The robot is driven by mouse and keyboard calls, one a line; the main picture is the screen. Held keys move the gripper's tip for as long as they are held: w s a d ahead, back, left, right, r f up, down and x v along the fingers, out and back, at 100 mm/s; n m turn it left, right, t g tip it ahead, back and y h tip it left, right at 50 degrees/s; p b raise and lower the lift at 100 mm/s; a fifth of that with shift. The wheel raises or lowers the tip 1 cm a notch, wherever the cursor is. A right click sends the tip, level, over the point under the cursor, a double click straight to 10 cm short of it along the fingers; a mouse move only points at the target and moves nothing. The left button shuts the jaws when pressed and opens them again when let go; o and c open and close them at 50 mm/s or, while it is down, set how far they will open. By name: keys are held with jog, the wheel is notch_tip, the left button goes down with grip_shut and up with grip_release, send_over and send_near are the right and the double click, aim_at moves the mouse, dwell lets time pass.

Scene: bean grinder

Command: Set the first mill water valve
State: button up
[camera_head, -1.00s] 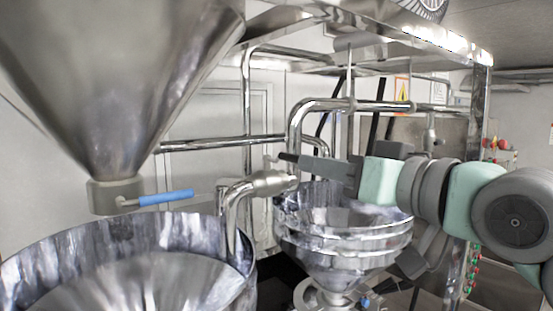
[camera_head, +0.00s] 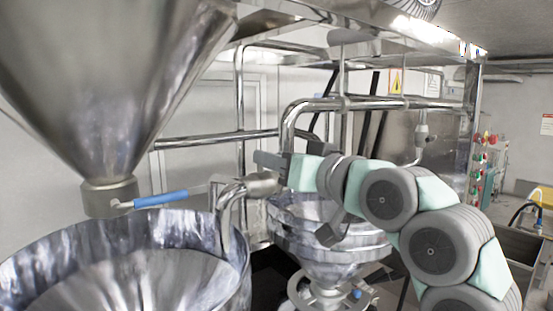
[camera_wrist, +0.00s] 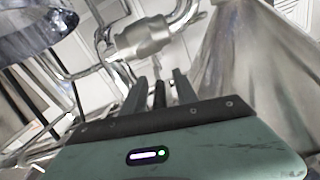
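The mill's water line is a bent steel pipe (camera_head: 230,212) with a thick metal valve body (camera_head: 262,184), left of centre in the head view. In the wrist view the valve body (camera_wrist: 143,38) lies just beyond my fingertips. My gripper (camera_head: 262,159) is just above the valve body in the head view, pointing left. In the wrist view my gripper (camera_wrist: 158,76) has its two fingers apart, with a dark piece between them that I cannot identify. I see no clear contact with the valve, and its handle is not clearly visible.
A large steel hopper (camera_head: 110,80) with a blue-handled outlet (camera_head: 160,198) hangs at left over a wide round vessel (camera_head: 85,240). A smaller steel funnel (camera_head: 330,245) stands below my arm. Frame pipes (camera_head: 380,104) run behind my arm.

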grip_shut()
dwell(1.3)
